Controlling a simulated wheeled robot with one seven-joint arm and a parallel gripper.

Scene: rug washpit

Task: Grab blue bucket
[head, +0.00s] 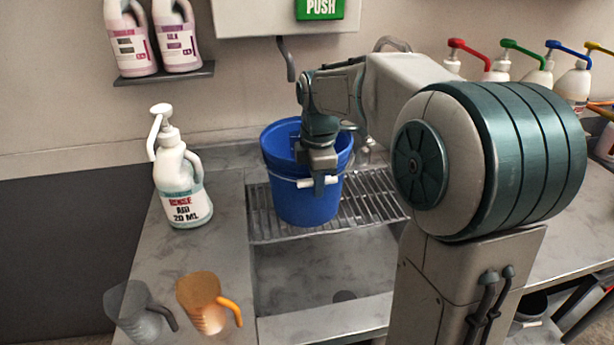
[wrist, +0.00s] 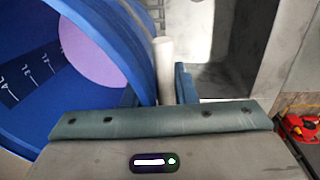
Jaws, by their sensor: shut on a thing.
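The blue bucket (head: 305,205) stands upright on the metal grate over the sink, with a white handle grip at its front. My gripper (head: 320,180) is at the bucket's near side, pointing down, around the white handle grip and close to the rim. In the wrist view the bucket (wrist: 80,25) fills the left, with dark scale marks and a pale disc inside it. The white handle grip (wrist: 163,70) stands between the fingers of my gripper (wrist: 158,85), which is shut on it. Whether the rim is also pinched cannot be told.
A white pump bottle (head: 180,185) stands left of the sink. A grey jug (head: 138,312) and an orange jug (head: 205,302) are at the front left. The grate (head: 375,195) lies under the bucket. Several pump bottles line the right back. The sink basin (head: 320,272) is empty.

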